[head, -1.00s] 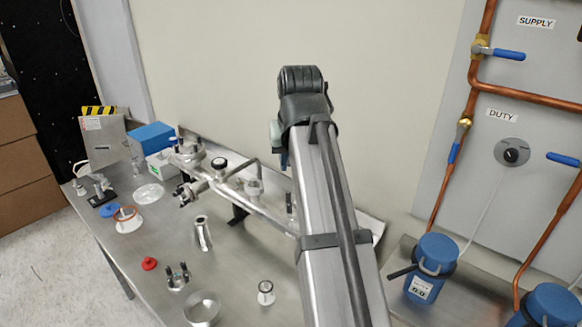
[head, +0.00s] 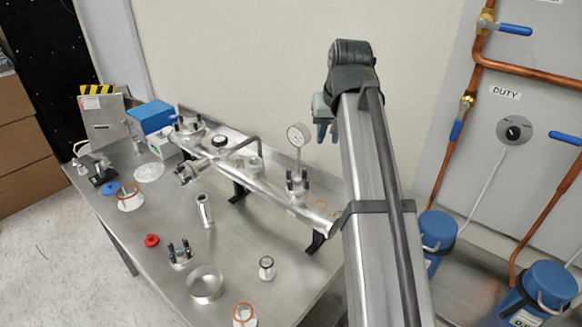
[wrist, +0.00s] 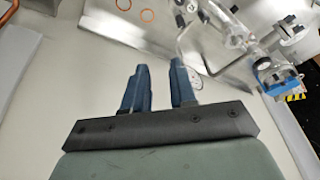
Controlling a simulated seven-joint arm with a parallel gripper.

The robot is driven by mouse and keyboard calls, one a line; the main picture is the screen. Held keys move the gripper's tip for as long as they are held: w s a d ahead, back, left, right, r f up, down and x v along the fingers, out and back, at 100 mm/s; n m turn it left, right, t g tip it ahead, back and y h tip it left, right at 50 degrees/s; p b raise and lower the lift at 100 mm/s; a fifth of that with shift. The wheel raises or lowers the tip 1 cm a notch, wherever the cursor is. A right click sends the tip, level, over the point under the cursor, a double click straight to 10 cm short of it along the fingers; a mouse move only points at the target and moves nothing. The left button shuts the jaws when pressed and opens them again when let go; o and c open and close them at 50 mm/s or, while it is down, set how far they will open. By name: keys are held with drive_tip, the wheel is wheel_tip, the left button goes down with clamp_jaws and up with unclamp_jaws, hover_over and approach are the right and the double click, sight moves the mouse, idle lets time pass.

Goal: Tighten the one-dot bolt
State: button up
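A steel manifold (head: 262,192) runs along the back of the bench. Flanges with dark upright bolts sit on it: one under the dial gauge (head: 298,135), at the gauge flange (head: 297,186), and one at its left end (head: 188,128). I cannot make out dots on any bolt, so I cannot tell which is the one-dot bolt.
On the bench (head: 240,285) are a loose bolted flange (head: 180,253), a steel ring (head: 205,284), a red cap (head: 151,240), a steel tube (head: 204,209) and a small fitting (head: 266,268). Copper pipes and a panel (head: 550,110) stand at right.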

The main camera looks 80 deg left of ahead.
drive_tip(key=a, duration=0.1)
drive_tip(key=n+g+h, duration=0.2)
drive_tip(key=n+g, duration=0.2)
drive_tip(key=n, duration=0.9)
approach(289, 171)
drive_tip(key=shift+t, duration=0.3)
drive_tip(key=x, duration=0.9)
drive_tip(key=shift+s+r, duration=0.1)
drive_tip(key=shift+s, duration=0.05)
drive_tip(key=shift+c, duration=0.4)
clamp_jaws()
